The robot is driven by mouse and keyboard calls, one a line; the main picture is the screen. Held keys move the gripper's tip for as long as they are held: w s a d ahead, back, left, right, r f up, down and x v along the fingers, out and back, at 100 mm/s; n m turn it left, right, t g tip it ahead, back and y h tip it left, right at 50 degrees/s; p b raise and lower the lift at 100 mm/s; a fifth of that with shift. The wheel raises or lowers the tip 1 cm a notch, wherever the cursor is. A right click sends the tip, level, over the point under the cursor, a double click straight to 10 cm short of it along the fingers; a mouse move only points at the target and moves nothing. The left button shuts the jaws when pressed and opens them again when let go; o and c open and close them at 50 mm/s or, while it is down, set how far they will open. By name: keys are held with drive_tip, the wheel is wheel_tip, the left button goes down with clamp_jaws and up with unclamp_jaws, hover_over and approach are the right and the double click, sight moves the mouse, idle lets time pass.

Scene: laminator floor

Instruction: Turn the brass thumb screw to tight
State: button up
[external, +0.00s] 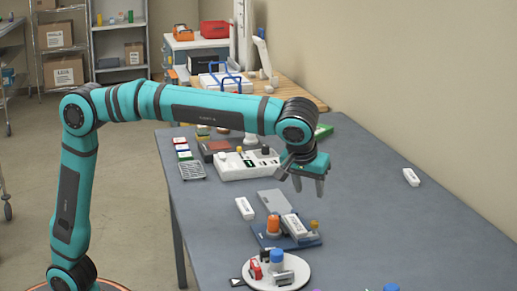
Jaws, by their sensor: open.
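A small yellow-brass knob (314,225), which looks like the brass thumb screw, stands at the right end of a blue base plate (268,241) on the grey table. It is too small to tell how far it is turned. A white and grey block (294,225) lies tilted on the plate beside it, and an orange cylinder (273,225) stands at the plate's left. My gripper (308,191) is open and empty, fingers pointing down. In the picture it is just above the knob and apart from it; its exact distance cannot be told.
A round white tray (300,279) with small items is at the front. A white box (245,208) and a grey plate (274,201) lie behind the blue plate. A white control panel (232,168) stands farther back. The table's right side is mostly clear.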

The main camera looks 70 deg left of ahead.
sight(314, 222)
drive_tip(key=x, duration=1.2)
drive_tip(key=shift+f, duration=0.15)
drive_tip(key=shift+c, duration=0.2)
clamp_jaws()
